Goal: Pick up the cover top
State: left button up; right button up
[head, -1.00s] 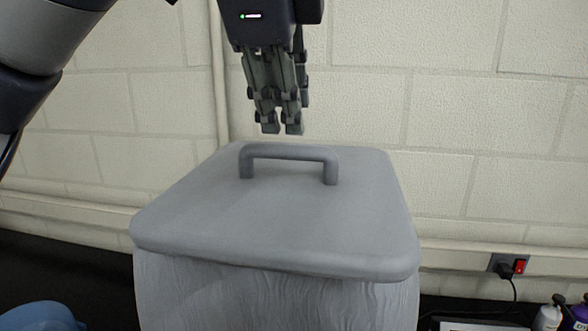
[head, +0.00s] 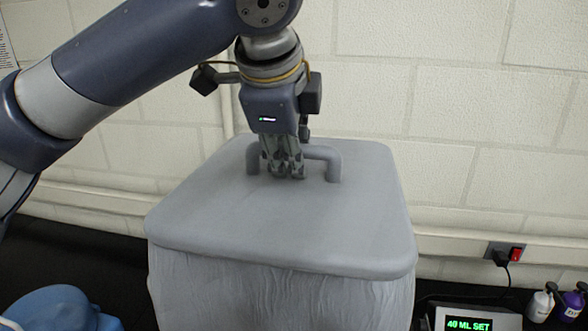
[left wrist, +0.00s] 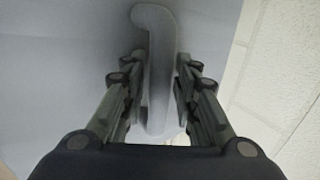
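The cover top is a grey, rounded-square lid (head: 290,220) with a raised bar handle (head: 325,155). It lies flat on a grey, ribbed bin (head: 280,302). My left gripper (head: 284,172) points down at the handle, with its fingertips low, near the lid's surface. In the left wrist view the handle (left wrist: 160,75) runs between the two fingers, one on each side. A small gap shows beside the left finger, so the gripper looks open around the handle. The fingers hide part of the handle in the head view. My right gripper is not in view.
A pale block wall (head: 470,130) stands close behind the bin. A device with a green display (head: 468,323) and small bottles (head: 573,304) are at the lower right. A blue object (head: 55,308) is at the lower left. A socket (head: 505,252) is on the wall.

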pick_arm(q)
jog(key=shift+s, duration=0.1)
grip_shut()
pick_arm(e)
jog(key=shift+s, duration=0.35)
pick_arm(q)
jog(key=shift+r, duration=0.1)
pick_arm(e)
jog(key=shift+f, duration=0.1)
pick_arm(q)
jog(key=shift+r, duration=0.1)
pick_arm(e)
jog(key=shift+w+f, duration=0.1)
